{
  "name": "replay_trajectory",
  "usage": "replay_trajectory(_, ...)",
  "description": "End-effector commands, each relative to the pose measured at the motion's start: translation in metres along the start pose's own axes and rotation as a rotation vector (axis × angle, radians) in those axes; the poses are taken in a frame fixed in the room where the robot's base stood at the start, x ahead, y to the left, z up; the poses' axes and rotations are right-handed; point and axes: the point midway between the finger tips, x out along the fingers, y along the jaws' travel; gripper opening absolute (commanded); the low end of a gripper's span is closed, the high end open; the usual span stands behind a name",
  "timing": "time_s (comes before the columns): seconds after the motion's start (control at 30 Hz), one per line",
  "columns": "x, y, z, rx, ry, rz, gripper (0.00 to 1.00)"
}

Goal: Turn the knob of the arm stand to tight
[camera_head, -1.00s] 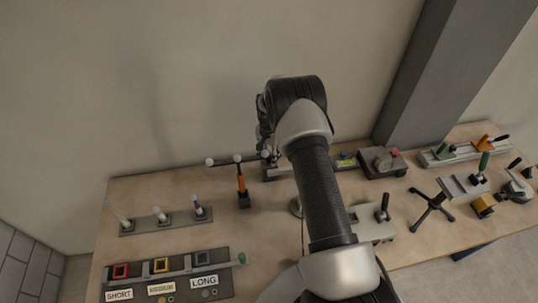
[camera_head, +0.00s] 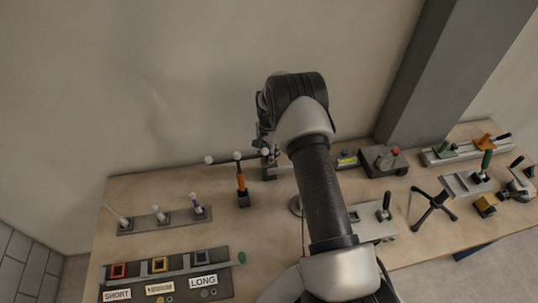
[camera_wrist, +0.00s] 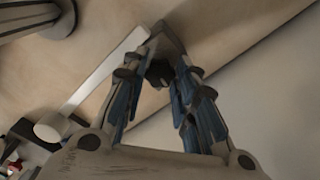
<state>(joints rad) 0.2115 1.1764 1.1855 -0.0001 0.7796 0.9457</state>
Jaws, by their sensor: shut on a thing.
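My gripper (camera_wrist: 160,62) fills the middle of the wrist view, with its two fingers drawn together around a small dark knob (camera_wrist: 158,74). The fingers and the shadow hide much of the knob, and no tight or loose mark shows. A pale bar (camera_wrist: 95,82) with a round white end runs from beside the fingertips down to the left; it appears to belong to the stand. In the head view my own arm hides the gripper and the knob. I cannot tell the knob's turn angle.
A labelled tray (camera_head: 175,275) lies at front left. Clamps and fixtures crowd the right. Some tabletop (camera_head: 270,225) is bare left of my arm.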

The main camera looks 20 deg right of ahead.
Motion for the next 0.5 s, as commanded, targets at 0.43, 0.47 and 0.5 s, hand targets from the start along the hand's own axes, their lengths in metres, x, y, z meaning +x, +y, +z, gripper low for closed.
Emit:
replay_trajectory(0.43, 0.0021, -0.0002, -0.0002, 0.411, 0.0, -0.001, 0.03)
replay_trajectory(0.47, 0.002, -0.0002, -0.0002, 0.44, 0.0, -0.001, 0.03)
replay_trajectory(0.5, 0.0018, -0.0001, -0.0002, 0.478, 0.0, -0.001, 0.03)
